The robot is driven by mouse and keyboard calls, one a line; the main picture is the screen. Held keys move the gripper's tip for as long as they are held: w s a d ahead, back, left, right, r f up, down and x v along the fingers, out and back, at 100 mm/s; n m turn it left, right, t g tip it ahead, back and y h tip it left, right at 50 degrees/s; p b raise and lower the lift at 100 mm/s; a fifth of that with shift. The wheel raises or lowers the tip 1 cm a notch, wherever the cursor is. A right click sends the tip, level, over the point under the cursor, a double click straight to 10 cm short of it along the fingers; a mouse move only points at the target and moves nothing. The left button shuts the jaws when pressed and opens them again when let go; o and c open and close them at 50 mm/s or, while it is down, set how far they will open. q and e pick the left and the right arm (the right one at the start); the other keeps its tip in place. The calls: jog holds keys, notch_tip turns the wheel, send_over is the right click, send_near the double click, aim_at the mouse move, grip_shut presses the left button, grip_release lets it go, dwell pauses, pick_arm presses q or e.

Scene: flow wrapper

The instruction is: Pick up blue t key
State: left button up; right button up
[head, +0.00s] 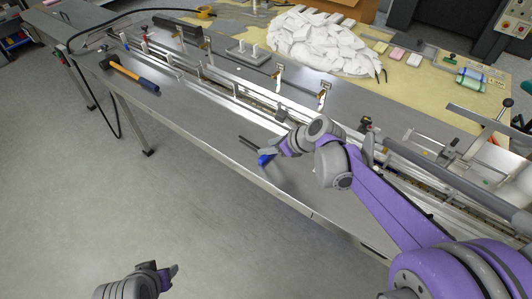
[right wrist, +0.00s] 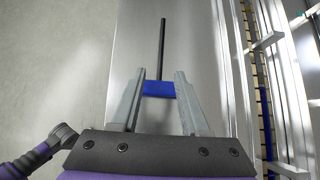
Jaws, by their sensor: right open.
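The blue T key lies on the steel table ledge. In the right wrist view its blue handle (right wrist: 158,89) sits between the tips of my right gripper (right wrist: 159,85), and its dark shaft (right wrist: 163,45) points away. I cannot tell whether the fingers touch it. In the head view the blue handle (head: 264,160) shows at the end of my right gripper (head: 270,153), with the dark shaft pointing left. The right gripper is open. My left gripper (head: 172,275) is at the bottom left of the head view, over the floor, away from the table; its finger opening is unclear.
The steel table (head: 195,128) runs diagonally, with conveyor rails behind the key. A hammer (head: 130,73) lies at its left end. A heap of white packets (head: 315,42) lies on the yellow table behind. The ledge around the key is clear.

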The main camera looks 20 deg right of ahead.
aim_at(255, 146)
jog(key=x, duration=0.3)
jog(key=shift+w+a+f, duration=0.15)
jog(key=shift+w+f, duration=0.05)
jog(key=shift+c, duration=0.2)
grip_shut()
